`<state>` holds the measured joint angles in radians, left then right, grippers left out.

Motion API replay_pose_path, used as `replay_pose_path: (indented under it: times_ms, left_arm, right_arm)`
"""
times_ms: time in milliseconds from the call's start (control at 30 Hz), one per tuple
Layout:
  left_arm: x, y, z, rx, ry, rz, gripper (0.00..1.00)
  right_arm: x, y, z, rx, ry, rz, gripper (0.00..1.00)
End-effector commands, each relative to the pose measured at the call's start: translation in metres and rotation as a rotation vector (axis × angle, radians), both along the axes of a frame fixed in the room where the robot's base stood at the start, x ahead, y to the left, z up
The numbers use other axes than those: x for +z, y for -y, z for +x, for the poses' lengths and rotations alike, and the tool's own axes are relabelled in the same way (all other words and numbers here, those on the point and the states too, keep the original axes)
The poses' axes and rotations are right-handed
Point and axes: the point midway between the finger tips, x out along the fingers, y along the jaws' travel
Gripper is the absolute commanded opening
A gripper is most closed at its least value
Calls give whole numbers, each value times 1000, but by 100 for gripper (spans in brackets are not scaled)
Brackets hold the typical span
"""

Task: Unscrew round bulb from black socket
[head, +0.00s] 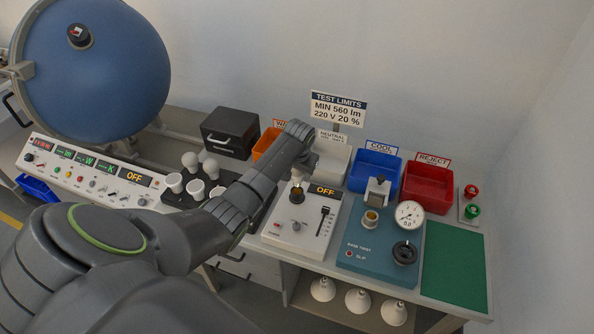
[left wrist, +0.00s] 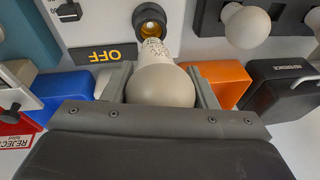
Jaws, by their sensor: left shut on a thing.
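The round bulb (left wrist: 160,84) is white, with a printed neck pointing at the black socket (left wrist: 149,22) in the left wrist view. The socket's brass inside shows above the bulb's neck, so the bulb looks out of the socket. I cannot tell the exact gap. My left gripper (left wrist: 162,90) is shut on the bulb's globe. In the head view the socket (head: 297,198) is on a white panel, and my left gripper (head: 299,164) is just above it, with the bulb mostly hidden by the wrist. My right gripper is not in view.
The white panel (head: 282,240) has a dark OFF display (head: 325,191) and a slider. A blue tester (head: 375,258) with a gauge stands to its right. Behind are orange, white, blue (head: 375,170) and red (head: 427,187) bins. A dark bulb tray (head: 190,200) is left; a green mat (head: 455,265) is clear.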

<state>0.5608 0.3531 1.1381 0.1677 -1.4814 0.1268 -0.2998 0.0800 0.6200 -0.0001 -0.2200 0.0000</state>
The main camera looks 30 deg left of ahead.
Motion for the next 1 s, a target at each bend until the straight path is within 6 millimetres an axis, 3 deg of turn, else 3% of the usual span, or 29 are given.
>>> replay_pose_path:
  times_ms: [600, 1000]
  left_arm:
    - [48, 0, 0, 0, 0, 0, 30]
    - [48, 0, 0, 0, 0, 0, 30]
  right_arm:
    - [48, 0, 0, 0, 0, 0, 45]
    - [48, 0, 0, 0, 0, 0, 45]
